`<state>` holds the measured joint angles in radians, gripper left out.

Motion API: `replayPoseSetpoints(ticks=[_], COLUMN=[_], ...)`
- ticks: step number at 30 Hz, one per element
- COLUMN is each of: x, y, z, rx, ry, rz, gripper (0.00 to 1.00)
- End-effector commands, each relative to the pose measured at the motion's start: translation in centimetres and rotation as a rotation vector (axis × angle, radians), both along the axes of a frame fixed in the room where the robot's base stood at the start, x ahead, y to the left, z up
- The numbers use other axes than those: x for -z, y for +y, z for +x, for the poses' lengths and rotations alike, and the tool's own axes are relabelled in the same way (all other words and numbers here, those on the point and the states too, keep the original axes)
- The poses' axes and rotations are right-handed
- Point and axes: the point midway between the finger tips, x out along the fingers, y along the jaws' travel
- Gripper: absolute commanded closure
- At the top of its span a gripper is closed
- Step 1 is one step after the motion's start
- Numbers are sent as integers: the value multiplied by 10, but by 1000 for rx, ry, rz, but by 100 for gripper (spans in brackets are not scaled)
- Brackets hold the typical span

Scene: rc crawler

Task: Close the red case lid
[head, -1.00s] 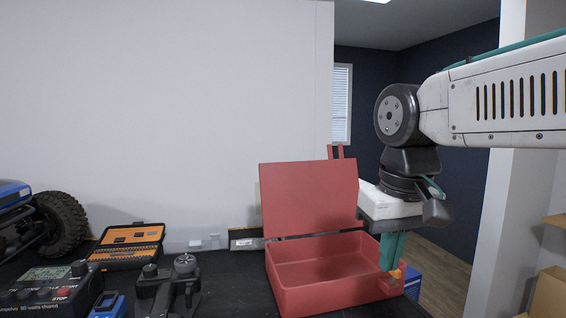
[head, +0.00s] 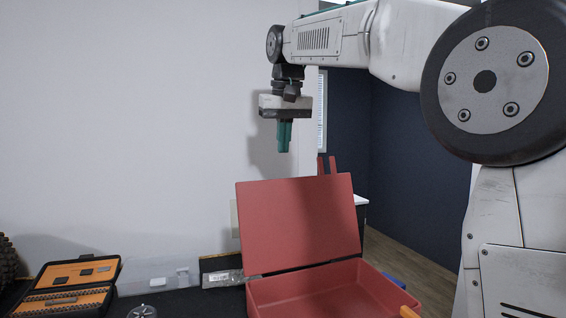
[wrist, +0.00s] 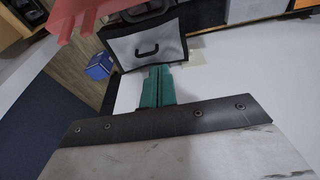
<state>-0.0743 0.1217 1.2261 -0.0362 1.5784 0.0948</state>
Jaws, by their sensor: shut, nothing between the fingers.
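The red case (head: 330,290) sits on the dark bench in the head view, with an empty tray part visible. Its red lid (head: 298,222) stands raised, leaning slightly back from the hinge line. My gripper (head: 284,150) is shut and empty, pointing down, above and behind the lid near the white wall. It does not touch the lid. In the wrist view my shut green fingers (wrist: 158,78) show in the middle, and part of a red object (wrist: 80,14) shows at the top left.
An open orange and black tool case (head: 70,280) lies at the left of the bench. Small clear items (head: 183,276) lie near the wall. The wrist view shows a grey case with a black handle (wrist: 145,45) and a blue crate (wrist: 100,66) on the floor.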

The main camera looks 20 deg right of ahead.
Motion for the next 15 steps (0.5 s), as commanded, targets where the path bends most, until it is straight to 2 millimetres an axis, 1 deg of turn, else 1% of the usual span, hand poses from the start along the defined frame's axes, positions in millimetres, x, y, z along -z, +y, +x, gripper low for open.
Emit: replayPoseSetpoints(ticks=[5,12,14,15], x=[28,80,91,91], y=[3,1,0,0], z=[5,16,19,14], rx=[-4,-3,-3,-3], ry=[2,3,2,-2], rz=[0,-1,-1,0], gripper=[100,100,100,100])
